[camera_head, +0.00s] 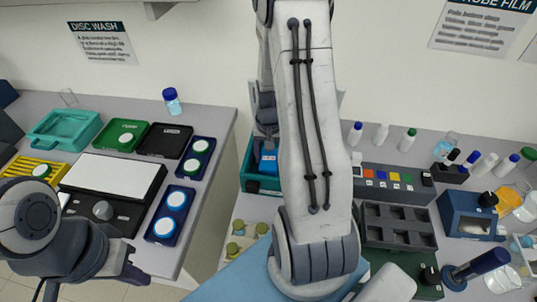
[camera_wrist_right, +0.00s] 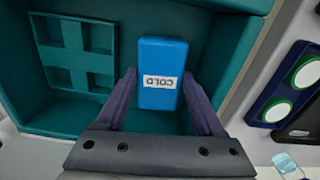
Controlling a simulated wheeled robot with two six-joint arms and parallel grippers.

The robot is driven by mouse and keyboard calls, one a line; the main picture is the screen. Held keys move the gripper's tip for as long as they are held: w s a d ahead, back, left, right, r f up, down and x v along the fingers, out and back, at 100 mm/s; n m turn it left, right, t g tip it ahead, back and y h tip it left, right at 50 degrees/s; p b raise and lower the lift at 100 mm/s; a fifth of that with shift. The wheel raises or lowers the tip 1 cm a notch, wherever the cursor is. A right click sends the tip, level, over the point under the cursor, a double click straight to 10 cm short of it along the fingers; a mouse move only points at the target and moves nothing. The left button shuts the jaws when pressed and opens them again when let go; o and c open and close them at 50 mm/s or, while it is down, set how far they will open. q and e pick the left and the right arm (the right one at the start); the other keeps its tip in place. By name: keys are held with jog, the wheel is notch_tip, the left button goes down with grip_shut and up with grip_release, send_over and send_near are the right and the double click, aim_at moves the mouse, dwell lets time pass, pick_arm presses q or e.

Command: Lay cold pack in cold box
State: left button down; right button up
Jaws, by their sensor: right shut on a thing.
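The cold pack (camera_wrist_right: 162,55) is a blue block with a white label reading COLD, upside down in the right wrist view. My right gripper (camera_wrist_right: 160,82) is shut on it, with a finger at each side. The cold box (camera_wrist_right: 228,75) is teal and open, with a divided rack on the left of its inside. The pack is over or inside the box's clear part; its exact height is unclear. In the head view the pack (camera_head: 268,161) and box (camera_head: 258,184) are partly hidden by my right arm. My left gripper (camera_head: 125,268) is over the left bench's front edge, its fingers unclear.
The left bench holds a teal tray (camera_head: 64,128), a green tray (camera_head: 120,135), a yellow rack (camera_head: 30,170) and blue trays with round dishes (camera_head: 171,213). Right of my arm stand a dark divided block (camera_head: 400,225), bottles and a blue box (camera_head: 470,215). A gap separates the benches.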

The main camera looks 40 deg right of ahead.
jog(key=shift+f, duration=0.15)
jog(key=o, duration=1.5)
notch_tip(320, 180, up, 10)
jog(key=shift+r+b, duration=0.25)
jog(key=shift+b, duration=0.3)
